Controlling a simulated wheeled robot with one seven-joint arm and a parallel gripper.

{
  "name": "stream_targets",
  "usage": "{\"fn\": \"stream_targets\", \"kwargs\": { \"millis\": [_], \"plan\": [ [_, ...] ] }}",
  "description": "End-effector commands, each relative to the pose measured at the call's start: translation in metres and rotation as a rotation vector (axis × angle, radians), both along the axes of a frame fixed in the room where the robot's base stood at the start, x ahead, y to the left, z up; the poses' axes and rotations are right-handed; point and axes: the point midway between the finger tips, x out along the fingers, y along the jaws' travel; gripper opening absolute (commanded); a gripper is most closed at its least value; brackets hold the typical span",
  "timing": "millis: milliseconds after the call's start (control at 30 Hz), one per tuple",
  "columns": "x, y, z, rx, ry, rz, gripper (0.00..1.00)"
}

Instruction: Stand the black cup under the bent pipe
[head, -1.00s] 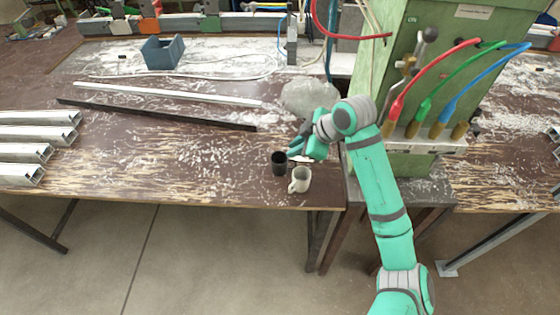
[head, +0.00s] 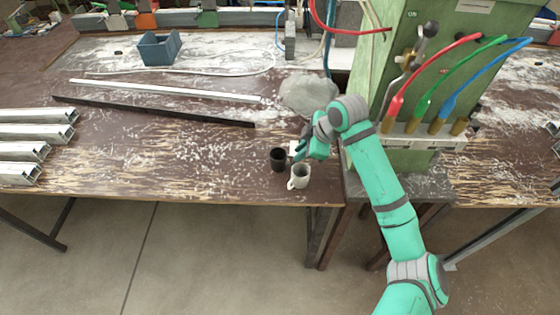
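The black cup (head: 278,159) stands upright on the worn brown bench, near its front edge. My gripper (head: 300,150) is just to the right of the cup and slightly higher in the picture, pointing down towards the bench. Its fingers are small and partly hidden by its own body, so I cannot tell whether they are open or touch the cup.
A pale mug (head: 299,177) stands close in front of my gripper, beside the black cup. A grey stone-like lump (head: 309,94) lies behind. Long strips (head: 160,110), metal profiles (head: 35,132) and a blue box (head: 160,49) lie left. The green machine (head: 460,25) stands right.

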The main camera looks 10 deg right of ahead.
Motion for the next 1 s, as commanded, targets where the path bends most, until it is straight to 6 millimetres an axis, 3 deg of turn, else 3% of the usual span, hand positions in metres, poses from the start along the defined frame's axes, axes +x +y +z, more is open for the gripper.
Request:
{"fn": "stream_targets", "kwargs": {
  "millis": [300,567,633,1000],
  "plan": [
    [0.014,0.010,-0.035,0.000,0.000,0.000,0.14],
    [0.015,0.011,-0.037,0.000,0.000,0.001,0.14],
    [0.016,0.011,-0.037,-0.001,-0.001,0.002,0.00],
    [0.015,0.010,-0.038,-0.001,0.002,-0.001,0.00]
  ]
}}
